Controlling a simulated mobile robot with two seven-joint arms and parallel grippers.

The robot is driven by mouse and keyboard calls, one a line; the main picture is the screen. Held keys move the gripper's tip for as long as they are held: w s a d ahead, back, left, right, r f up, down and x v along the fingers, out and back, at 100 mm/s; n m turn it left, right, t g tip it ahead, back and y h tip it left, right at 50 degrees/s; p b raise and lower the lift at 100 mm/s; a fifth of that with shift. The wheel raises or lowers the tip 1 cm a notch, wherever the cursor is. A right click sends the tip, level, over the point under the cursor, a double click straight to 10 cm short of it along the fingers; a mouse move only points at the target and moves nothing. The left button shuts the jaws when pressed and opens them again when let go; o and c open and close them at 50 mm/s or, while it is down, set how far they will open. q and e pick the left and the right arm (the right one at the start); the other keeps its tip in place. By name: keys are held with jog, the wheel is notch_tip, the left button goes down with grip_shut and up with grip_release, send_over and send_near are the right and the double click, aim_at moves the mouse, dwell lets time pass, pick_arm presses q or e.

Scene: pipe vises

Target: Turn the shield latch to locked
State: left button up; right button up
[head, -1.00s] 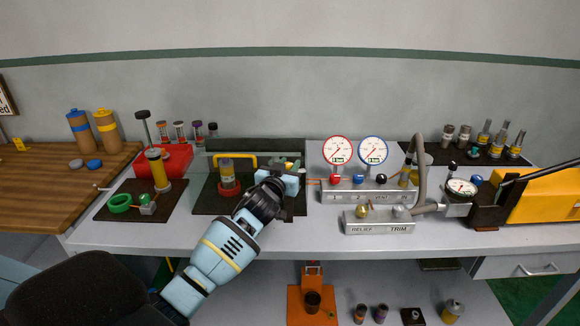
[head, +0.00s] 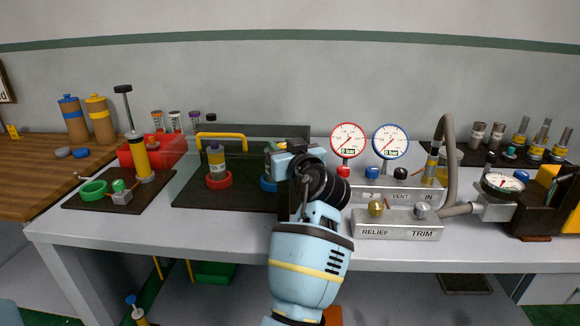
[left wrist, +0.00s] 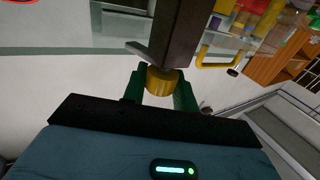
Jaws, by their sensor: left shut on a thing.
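The shield latch shows in the left wrist view as a yellow knob (left wrist: 161,82) with a flat grey lever beside it, at the end of a dark post (left wrist: 181,30). My left gripper (left wrist: 157,92) is shut on the yellow knob, with one green finger on each side. In the head view my left gripper (head: 277,150) is at the right end of the shield stand, and its own wrist hides the latch. The clear shield has a yellow handle (head: 222,136) above a dark base (head: 190,192). My right gripper is not in view.
A yellow-banded cylinder in a red ring (head: 218,181) stands on the dark base, with a blue ring (head: 268,183) beside it. Gauges (head: 348,141) and a valve block (head: 398,224) stand close to the right of my arm. A pump fixture (head: 124,197) is at left.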

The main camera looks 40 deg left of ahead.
pick_arm(q)
jog(key=n+g+y+b, duration=0.1)
jog(key=n+g+b, duration=0.1)
jog(key=g+b, duration=0.1)
jog(key=shift+f+y, duration=0.1)
jog(key=shift+y, duration=0.2)
jog(key=shift+n+g+b, duration=0.7)
jog(key=shift+g+b, duration=0.1)
jog(key=shift+g, duration=0.1)
jog(key=shift+n+g+y+b, duration=0.4)
jog(key=shift+n+g, duration=0.1)
jog(key=shift+g, duration=0.3)
jog(key=shift+r+g, duration=0.2)
jog(key=shift+g, duration=0.1)
jog(key=shift+r+n, duration=0.1)
jog(key=shift+n, duration=0.2)
jog(key=o, duration=0.9)
jog(key=shift+o, duration=0.2)
jog(key=shift+b, duration=0.3)
jog(key=d, duration=0.7)
jog(key=shift+s+d, duration=0.35)
jog(key=shift+s, duration=0.1)
